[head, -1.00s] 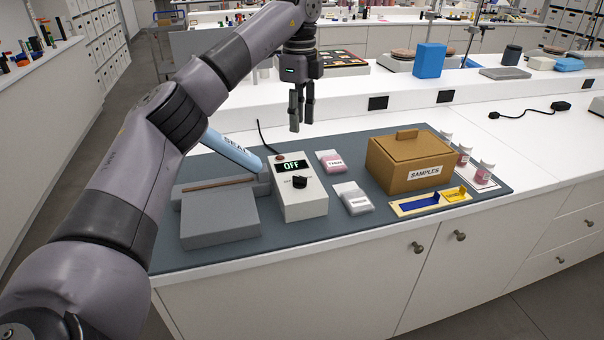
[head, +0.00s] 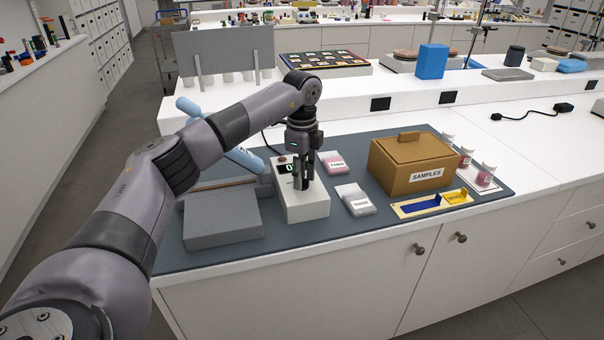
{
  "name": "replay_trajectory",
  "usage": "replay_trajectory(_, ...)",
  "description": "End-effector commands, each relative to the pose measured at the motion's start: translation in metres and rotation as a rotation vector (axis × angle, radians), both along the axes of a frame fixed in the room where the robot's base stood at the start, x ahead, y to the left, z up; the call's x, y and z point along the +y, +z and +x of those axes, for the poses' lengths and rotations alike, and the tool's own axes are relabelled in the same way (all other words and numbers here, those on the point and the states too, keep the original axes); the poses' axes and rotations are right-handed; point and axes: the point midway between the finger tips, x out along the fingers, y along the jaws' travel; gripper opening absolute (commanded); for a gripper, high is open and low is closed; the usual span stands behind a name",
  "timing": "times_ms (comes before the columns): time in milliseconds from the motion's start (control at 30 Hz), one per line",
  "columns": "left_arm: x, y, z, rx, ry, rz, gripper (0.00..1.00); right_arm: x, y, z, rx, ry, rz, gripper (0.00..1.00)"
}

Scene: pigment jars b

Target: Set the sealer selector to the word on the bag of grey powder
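The sealer's control box (head: 310,209) is a light box with a dark display (head: 287,168), mostly covered by my gripper. My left gripper (head: 301,187) points straight down over the box, where the selector knob sits. It hides the knob, and I cannot tell whether the fingers touch it or how far apart they are. The bag of grey powder (head: 355,199) lies just right of the box; its label is too small to read. A bag of pink powder (head: 331,163) lies behind it. My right gripper is not in view.
The sealer's blue arm (head: 245,159) is raised beside the box, behind a grey block (head: 222,222).

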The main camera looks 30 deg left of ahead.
Motion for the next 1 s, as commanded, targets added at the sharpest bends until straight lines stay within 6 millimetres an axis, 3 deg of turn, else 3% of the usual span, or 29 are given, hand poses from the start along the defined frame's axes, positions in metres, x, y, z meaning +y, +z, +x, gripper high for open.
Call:
replay_trajectory(167,0.0001,-0.0001,-0.0001,0.000,0.000,0.000,0.30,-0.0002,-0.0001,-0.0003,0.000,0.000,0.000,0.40)
replay_trajectory(600,0.0000,0.0002,-0.0001,0.001,0.000,0.000,0.01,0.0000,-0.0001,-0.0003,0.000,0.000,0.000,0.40)
replay_trajectory(1000,-0.0001,0.0003,-0.0001,0.001,-0.005,0.000,0.00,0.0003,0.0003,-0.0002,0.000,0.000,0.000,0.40)
